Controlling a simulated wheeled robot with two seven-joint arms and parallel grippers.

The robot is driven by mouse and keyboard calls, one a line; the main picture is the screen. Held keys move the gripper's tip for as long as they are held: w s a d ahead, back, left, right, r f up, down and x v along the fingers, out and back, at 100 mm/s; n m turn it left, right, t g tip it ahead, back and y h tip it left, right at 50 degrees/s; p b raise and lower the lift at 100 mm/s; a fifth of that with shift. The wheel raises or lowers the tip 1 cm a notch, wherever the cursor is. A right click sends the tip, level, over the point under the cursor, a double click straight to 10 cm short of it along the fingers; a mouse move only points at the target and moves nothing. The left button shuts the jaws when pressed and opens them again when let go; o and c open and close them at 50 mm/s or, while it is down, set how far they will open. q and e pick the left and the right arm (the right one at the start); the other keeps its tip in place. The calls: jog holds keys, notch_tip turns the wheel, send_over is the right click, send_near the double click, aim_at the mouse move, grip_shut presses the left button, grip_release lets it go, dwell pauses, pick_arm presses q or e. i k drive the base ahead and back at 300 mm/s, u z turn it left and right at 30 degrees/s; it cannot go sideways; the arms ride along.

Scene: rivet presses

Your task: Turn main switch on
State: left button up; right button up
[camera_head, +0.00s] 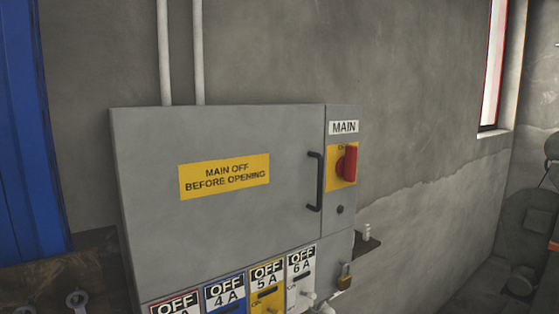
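The main switch (348,162) is a red rotary handle on a yellow plate, at the upper right of a grey electrical cabinet (150,240). The handle stands roughly upright. A white label reading MAIN (343,128) is above it. The small print on the yellow plate is only partly legible. Neither of my grippers shows in the head view.
A black door handle (316,182) stands out just left of the switch. A yellow sign (224,176) reads MAIN OFF BEFORE OPENING. Dark machinery (526,225) stands at right.

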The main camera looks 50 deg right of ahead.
aim_at(346, 167)
jog(key=u, duration=0.2)
jog(key=k, duration=1.4)
jog(key=z, duration=1.25)
jog(key=i, duration=0.9)
